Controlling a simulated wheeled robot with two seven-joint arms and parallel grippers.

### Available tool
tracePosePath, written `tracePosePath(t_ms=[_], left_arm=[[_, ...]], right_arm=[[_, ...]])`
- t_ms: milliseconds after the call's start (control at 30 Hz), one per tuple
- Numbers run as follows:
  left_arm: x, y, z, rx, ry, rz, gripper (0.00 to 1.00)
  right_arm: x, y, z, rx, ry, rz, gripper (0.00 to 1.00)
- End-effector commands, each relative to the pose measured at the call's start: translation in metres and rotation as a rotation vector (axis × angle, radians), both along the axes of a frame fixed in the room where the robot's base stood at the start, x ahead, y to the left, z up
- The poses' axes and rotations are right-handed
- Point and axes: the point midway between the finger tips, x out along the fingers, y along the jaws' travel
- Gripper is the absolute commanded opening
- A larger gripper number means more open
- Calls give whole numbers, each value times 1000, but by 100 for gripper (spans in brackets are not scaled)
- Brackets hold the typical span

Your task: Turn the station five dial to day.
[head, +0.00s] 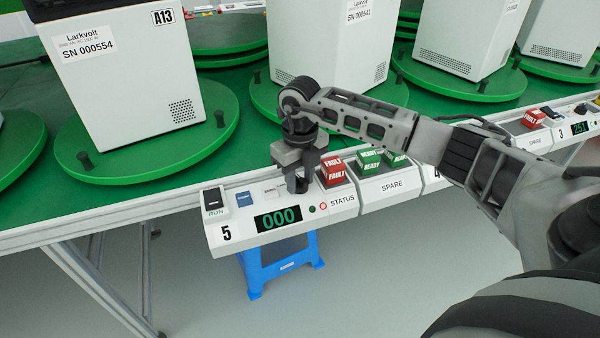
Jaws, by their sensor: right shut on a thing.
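The station five panel (218,236) is on the front edge of the line, marked 5. It has a green display reading 000 (278,218), a black RUN switch (213,201) and a blue switch (244,199). My right gripper (298,183) points down onto the panel, between the small printed labels and the red FAULT block. It is shut on the dial, which its fingers hide almost wholly. I cannot read the dial's setting or the small labels beside it. My left gripper is out of view.
A red FAULT block (334,172) stands close right of my gripper. Green READY blocks (369,163) stand on the SPARE panel (392,187) beyond. Large white machines (125,70) sit on green turntables (90,172) behind. A blue stool (282,268) is below.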

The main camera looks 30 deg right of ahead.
Motion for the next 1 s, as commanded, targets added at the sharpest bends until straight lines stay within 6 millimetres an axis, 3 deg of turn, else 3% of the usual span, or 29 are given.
tracePosePath(t_ms=[433, 1000], left_arm=[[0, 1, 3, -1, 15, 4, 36], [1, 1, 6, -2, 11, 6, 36]], right_arm=[[1, 0, 2, 0, -2, -265, 11], [1, 0, 1, 0, -3, -317, 11]])
